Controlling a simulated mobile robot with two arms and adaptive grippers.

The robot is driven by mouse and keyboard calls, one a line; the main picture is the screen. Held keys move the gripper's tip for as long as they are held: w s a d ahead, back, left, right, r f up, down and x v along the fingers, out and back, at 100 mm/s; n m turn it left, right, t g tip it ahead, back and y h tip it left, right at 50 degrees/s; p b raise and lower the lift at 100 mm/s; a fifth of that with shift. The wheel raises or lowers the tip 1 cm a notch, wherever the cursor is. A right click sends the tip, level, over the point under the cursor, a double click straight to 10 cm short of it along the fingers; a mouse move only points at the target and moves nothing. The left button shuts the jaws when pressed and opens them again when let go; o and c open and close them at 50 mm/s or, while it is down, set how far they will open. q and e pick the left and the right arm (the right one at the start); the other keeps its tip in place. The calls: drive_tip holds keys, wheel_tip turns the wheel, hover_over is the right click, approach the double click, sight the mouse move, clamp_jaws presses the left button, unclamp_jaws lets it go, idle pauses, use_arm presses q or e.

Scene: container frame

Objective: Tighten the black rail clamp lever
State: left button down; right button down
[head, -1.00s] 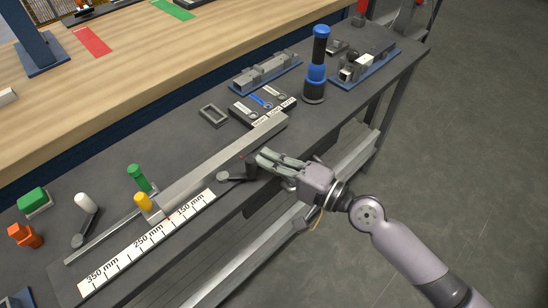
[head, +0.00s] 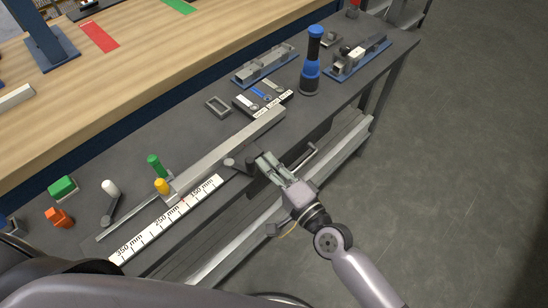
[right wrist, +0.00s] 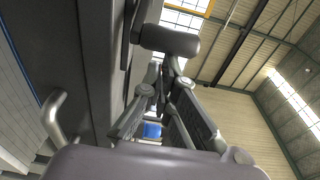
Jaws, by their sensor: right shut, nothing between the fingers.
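The black rail clamp lever (head: 251,164) is on the front side of the metal rail (head: 215,153), near its right part, with a round grey end (head: 229,162) to its left. My right gripper (head: 264,160) is shut and empty, with its fingertips right beside the lever's dark upright part. I cannot tell whether they touch. In the right wrist view, the shut fingers (right wrist: 152,105) point up toward a dark rounded cylinder (right wrist: 170,40), which looks like part of the lever. My left gripper is out of view.
A ruler strip (head: 165,219) lies in front of the rail. Yellow (head: 162,186) and green (head: 154,166) pegs and a white-knobbed lever (head: 110,188) stand left. A blue-black flashlight-like object (head: 311,65) stands behind right. Open floor lies right of the bench.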

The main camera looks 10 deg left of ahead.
drive_tip(key=shift+s+a+m+t+h+p, duration=0.1)
drive_tip(key=shift+s+m+t+h+p, duration=0.35)
drive_tip(key=shift+m+t+h+p, duration=0.35)
drive_tip(key=shift+s+a+m+t+h+p, duration=0.1)
drive_tip(key=shift+s+m+t+h+p, duration=0.45)
drive_tip(key=shift+h, duration=0.4)
drive_tip(key=shift+s+a+m+t+h+p, duration=0.1)
drive_tip(key=shift+s+m+t+h+p, duration=0.2)
drive_tip(key=shift+m+t+h+p, duration=0.4)
drive_tip(key=shift+h, duration=0.25)
drive_tip(key=shift+d, duration=0.1)
